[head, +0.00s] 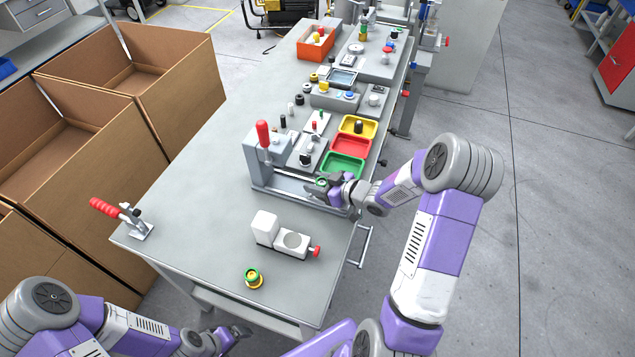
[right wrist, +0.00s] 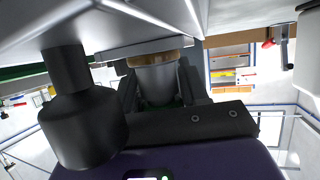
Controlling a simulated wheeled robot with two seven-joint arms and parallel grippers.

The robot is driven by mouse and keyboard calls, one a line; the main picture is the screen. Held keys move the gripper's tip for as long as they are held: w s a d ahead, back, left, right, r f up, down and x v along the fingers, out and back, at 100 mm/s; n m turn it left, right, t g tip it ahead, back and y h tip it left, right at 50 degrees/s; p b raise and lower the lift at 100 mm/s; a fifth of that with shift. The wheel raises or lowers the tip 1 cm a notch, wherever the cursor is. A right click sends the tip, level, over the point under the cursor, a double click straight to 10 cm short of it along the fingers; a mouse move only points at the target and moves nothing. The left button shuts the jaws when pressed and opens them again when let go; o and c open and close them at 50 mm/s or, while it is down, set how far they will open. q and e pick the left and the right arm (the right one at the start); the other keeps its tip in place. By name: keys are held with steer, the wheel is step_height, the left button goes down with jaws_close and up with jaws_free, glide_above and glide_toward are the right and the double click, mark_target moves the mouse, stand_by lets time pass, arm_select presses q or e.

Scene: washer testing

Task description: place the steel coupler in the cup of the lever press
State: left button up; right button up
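The lever press (head: 268,170) is a grey device with a red upright handle on the near table, and a low bed runs from it to the right. My right gripper (head: 326,184) is at the right end of this bed, by the green tray. In the right wrist view its fingers (right wrist: 158,85) flank a grey metal cylinder, apparently the steel coupler (right wrist: 155,76), and look shut on it. I cannot make out the press's cup or whether the coupler touches it. My left gripper (head: 222,338) is low at the bottom edge, away from the press; its fingers are unclear.
Green (head: 343,165), red (head: 351,146) and yellow trays stand behind my right gripper. A white block fixture (head: 280,238) with a red knob and a yellow-green ring part (head: 254,278) stand in front. A red-handled clamp (head: 125,218) is at left. A black cylinder (right wrist: 82,125) is close in the wrist view.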

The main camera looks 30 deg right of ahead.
steer(key=o, duration=0.4)
steer(key=shift+c, duration=0.2)
steer(key=shift+r, duration=0.1)
steer(key=shift+r, duration=0.25)
steer(key=p+v, duration=0.1)
steer(key=v, duration=0.2)
steer(key=p+v, duration=0.1)
steer(key=v, duration=0.3)
steer(key=p+v, duration=0.1)
steer(key=v, duration=0.3)
steer(key=shift+d+r+p, duration=0.15)
steer(key=shift+r+p, duration=0.2)
steer(key=shift+p, duration=0.05)
steer(key=shift+s+d+r, duration=0.1)
steer(key=shift+s+d, duration=0.05)
steer(key=shift+s, duration=0.3)
